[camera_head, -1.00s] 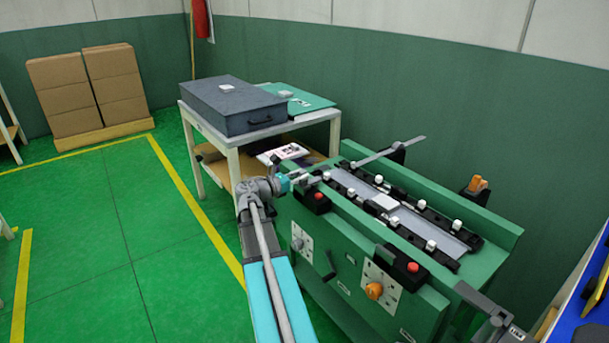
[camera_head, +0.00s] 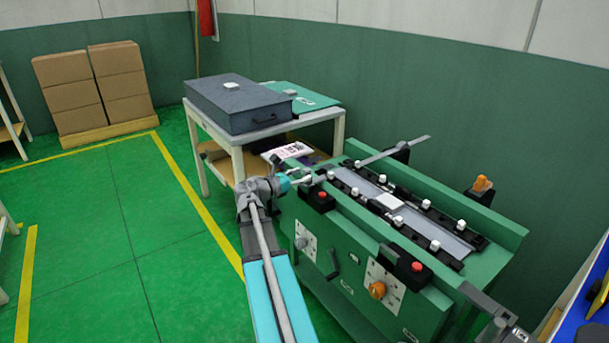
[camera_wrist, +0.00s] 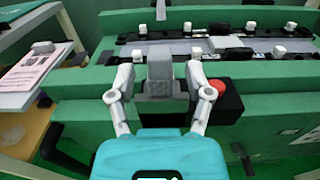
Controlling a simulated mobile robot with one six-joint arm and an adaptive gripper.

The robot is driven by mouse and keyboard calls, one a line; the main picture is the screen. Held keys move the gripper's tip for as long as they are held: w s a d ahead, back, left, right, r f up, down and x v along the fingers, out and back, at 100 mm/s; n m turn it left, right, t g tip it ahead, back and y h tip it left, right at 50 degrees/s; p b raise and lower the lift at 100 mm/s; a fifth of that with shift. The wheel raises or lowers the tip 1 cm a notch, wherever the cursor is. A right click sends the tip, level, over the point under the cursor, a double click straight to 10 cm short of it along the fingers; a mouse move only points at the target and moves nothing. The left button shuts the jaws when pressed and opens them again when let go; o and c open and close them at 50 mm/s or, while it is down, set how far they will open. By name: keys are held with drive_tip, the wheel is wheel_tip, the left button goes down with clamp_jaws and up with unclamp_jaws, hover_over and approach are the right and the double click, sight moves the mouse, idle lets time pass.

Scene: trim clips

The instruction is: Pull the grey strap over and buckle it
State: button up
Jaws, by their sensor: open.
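I cannot tell whether the strap is latched to the dark block.
The green machine (camera_head: 345,207) carries red buttons, an orange knob (camera_head: 377,290) and black rails with white knobs. A side table (camera_head: 236,147) holding a dark case (camera_head: 238,106) stands behind left. Green floor at left is clear. A second grey bar (camera_head: 487,300) is front right.

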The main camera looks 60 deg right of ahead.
drive_tip(key=v, duration=1)
drive_tip(key=shift+a, duration=0.2)
idle(0.5)
drive_tip(key=w+a+f+m+t+y, duration=0.25)
drive_tip(key=a+f+m+y, duration=0.35)
drive_tip(key=a, duration=0.5)
drive_tip(key=w+a+f+m+t+y, duration=0.25)
drive_tip(key=a+f, duration=0.55)
drive_tip(key=a, duration=0.4)
drive_tip(key=s+a+f+m+y, duration=0.1)
drive_tip(key=a+f+m+y, duration=0.15)
drive_tip(key=a, duration=0.55)
drive_tip(key=a+f+m+t+y, duration=0.1)
drive_tip(key=a+y, duration=0.2)
drive_tip(key=a, duration=0.4)
drive_tip(key=s+a+f+m+y, duration=0.1)
drive_tip(key=a+m+y, duration=0.15)
drive_tip(key=a, duration=0.55)
wheel_tip(320, 180, up, 31)
drive_tip(key=p, duration=3)
drive_tip(key=shift+d+f+p, duration=0.2)
drive_tip(key=shift+d+p, duration=0.1)
drive_tip(key=shift+p, duration=0.05)
drive_tip(key=shift+w+n+y, duration=0.15)
drive_tip(key=shift+n+y, duration=0.1)
